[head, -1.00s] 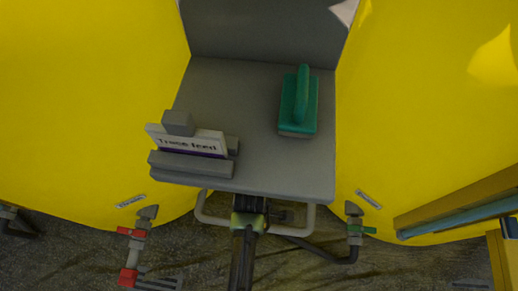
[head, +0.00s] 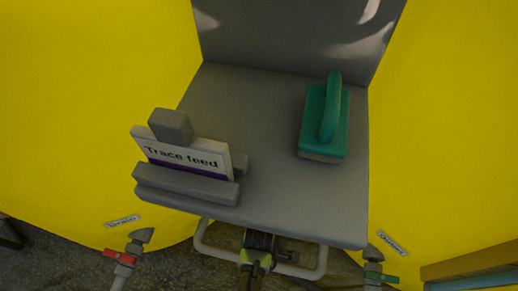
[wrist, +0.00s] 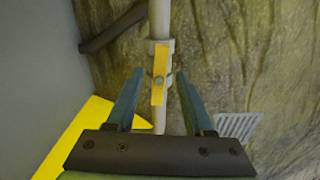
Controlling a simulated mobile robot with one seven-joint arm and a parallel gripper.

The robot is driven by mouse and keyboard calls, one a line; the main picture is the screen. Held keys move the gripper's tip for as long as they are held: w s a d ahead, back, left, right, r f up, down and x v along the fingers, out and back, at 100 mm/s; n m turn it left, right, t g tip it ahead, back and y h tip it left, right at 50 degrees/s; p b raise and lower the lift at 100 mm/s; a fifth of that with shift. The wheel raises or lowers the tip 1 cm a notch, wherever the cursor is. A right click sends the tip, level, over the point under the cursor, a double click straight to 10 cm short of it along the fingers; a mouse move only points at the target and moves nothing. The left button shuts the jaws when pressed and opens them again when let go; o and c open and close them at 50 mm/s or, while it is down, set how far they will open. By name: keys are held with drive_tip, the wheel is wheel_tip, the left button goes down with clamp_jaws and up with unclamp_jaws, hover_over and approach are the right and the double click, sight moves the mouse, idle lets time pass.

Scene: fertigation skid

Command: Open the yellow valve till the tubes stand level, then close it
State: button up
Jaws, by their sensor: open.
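The yellow valve handle (wrist: 160,74) shows in the wrist view, on a pale upright pipe (wrist: 159,22). It lies roughly along the pipe. My gripper (wrist: 158,76) is open, with one finger on each side of the handle. Gaps show between the handle and both fingers. In the head view the yellow valve is not visible; a dark and green part that looks like my wrist (head: 256,262) reaches under the front edge of the grey shelf. I cannot make out the tubes or their levels in either view.
The grey shelf (head: 285,205) carries a "Trace feed" sign (head: 185,158) in a holder and a green-handled block (head: 325,120). Large yellow tanks (head: 80,110) stand on both sides. A red-handled valve (head: 120,256) is low left, a green-handled one (head: 380,276) low right.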

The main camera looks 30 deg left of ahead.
drive_tip(key=shift+f, duration=0.45)
clamp_jaws()
